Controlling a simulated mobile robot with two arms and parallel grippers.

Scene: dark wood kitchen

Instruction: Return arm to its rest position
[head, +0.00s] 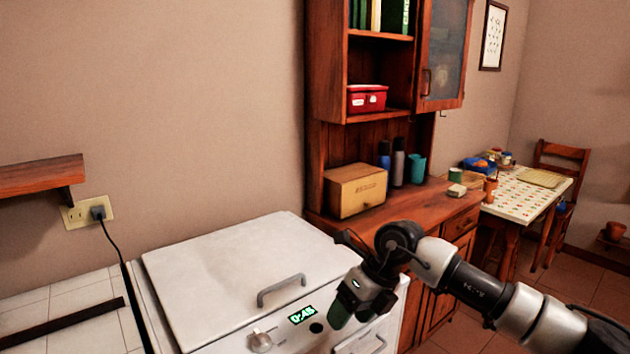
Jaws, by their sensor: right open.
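My right arm comes in from the lower right. My right gripper (350,306) is open and points down, in front of the right front part of a white appliance (215,270). I see nothing held between its fingers. The appliance has a closed lid with a grey handle (281,290), a knob (261,341) and a green lit display (302,315) reading about 0:45. The gripper hides part of the appliance's right front edge. My left gripper is not in view.
A wooden cabinet (320,60) stands behind, with a yellow box (357,190), bottles and a teal cup (417,169) on its counter. A table (520,195) and chair are at the right. A tiled counter (70,305) and wall shelf (40,177) are at the left.

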